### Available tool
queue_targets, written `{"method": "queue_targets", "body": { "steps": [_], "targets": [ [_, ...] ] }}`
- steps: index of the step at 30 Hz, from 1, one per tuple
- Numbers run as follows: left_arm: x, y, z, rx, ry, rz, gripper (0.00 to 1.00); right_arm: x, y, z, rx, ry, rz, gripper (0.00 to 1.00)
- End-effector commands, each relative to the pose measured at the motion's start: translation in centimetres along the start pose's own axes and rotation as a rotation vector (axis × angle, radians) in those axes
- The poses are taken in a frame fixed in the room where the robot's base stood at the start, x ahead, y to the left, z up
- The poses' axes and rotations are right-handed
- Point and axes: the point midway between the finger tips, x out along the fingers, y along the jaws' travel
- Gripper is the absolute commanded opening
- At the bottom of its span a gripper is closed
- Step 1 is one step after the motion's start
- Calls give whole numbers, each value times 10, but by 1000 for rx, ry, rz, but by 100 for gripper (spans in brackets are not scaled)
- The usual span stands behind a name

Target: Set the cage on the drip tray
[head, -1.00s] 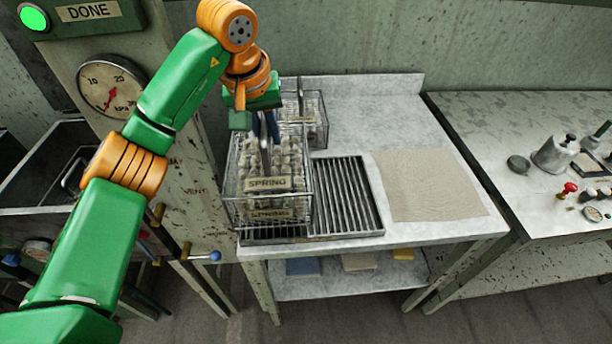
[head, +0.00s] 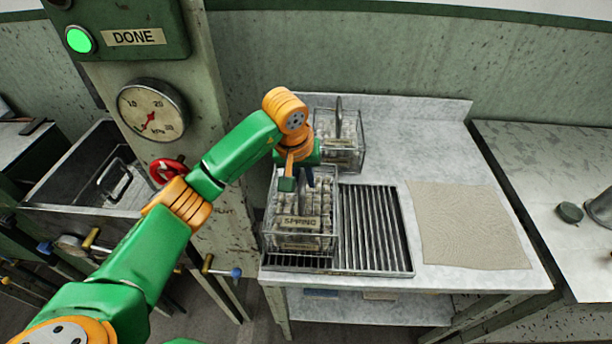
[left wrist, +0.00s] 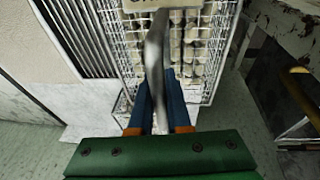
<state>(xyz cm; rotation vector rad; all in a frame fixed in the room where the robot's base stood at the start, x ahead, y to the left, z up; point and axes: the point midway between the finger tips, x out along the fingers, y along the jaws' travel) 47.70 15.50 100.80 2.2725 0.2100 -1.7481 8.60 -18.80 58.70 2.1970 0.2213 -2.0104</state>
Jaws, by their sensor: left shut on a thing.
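A wire cage (head: 287,222) with a "SPRING" label, filled with pale lumps, is over the left part of the slatted drip tray (head: 375,230). It looks upright and at or very near the tray's surface; I cannot tell if it touches. My left gripper (head: 307,182) is above the cage, shut on its upright handle. In the left wrist view the blue fingers (left wrist: 158,85) close on the grey handle, with the cage mesh (left wrist: 195,50) below and the tray slats (left wrist: 78,35) beside it. My right gripper is not in view.
A second wire cage (head: 347,155) stands behind on the counter. A beige cloth (head: 468,225) lies right of the tray. A post with a gauge (head: 151,112) and a lit green DONE lamp (head: 79,40) stands left, beside a dark basin (head: 85,180).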

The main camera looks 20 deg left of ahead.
Motion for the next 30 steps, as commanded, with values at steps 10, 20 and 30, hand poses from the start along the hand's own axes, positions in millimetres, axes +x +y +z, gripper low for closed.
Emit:
{"method": "queue_targets", "body": {
  "steps": [10, 20, 30],
  "targets": [
    [4, 0, 1, 0, 1, -1, 21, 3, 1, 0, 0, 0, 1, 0],
    [3, 0, 1, 0, 1, 0, 46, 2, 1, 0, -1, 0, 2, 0],
    [-75, 1, -4, 1, 3, 0, 46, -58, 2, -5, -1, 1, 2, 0]
  ]
}}
